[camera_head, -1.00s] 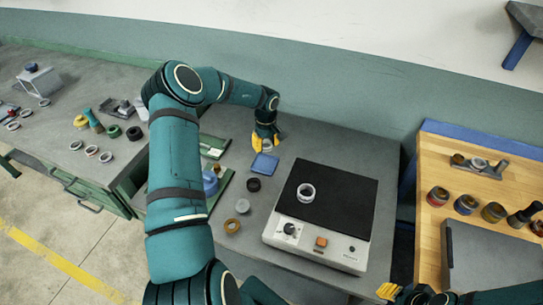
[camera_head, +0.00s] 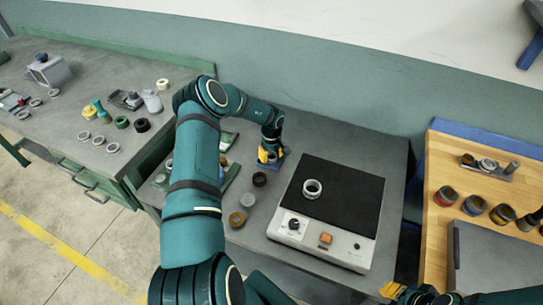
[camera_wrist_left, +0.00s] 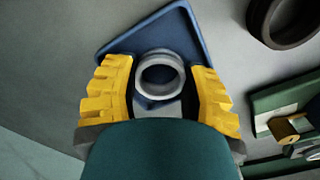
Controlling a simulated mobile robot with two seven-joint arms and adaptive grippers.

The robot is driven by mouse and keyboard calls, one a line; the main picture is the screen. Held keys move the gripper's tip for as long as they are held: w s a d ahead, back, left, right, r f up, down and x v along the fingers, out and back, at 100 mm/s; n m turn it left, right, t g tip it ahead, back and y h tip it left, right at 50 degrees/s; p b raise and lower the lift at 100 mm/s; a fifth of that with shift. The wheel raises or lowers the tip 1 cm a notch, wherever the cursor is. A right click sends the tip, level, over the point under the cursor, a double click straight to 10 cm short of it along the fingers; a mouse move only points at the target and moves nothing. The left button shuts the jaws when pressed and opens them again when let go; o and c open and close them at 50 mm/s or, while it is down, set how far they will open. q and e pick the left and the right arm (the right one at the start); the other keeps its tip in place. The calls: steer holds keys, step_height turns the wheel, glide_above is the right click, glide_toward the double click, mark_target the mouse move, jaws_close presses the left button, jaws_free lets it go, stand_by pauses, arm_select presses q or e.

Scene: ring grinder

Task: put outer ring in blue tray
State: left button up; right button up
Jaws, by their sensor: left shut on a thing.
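The outer ring, a light grey metal ring (camera_wrist_left: 160,56), sits between the two yellow fingers of my left gripper (camera_wrist_left: 160,85) in the left wrist view. My left gripper (camera_head: 271,156) is shut on it, above the small blue tray (camera_wrist_left: 125,38). The tray's rim shows behind and beside the ring. I cannot tell whether the ring touches the tray floor. In the head view the fingers hide most of the ring and part of the tray. My right gripper (camera_head: 394,290) shows only partly at the bottom edge, and its jaw opening is unclear.
The grinder (camera_head: 340,205) has a black top with another metal ring (camera_head: 312,188) on it. A black ring (camera_head: 260,179), a grey ring (camera_head: 248,199) and a brown ring (camera_head: 237,219) lie left of it. A green-edged bench stands at left, a wooden bench at right.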

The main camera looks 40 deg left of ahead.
arm_select(q)
steer(key=o, duration=0.9)
steer(key=shift+f, duration=0.15)
steer(key=shift+c, duration=0.2)
step_height(320, 180, up, 12)
steer(key=shift+r+p, duration=0.2)
steer(key=shift+p, duration=0.25)
steer(key=shift+s+f, duration=0.1)
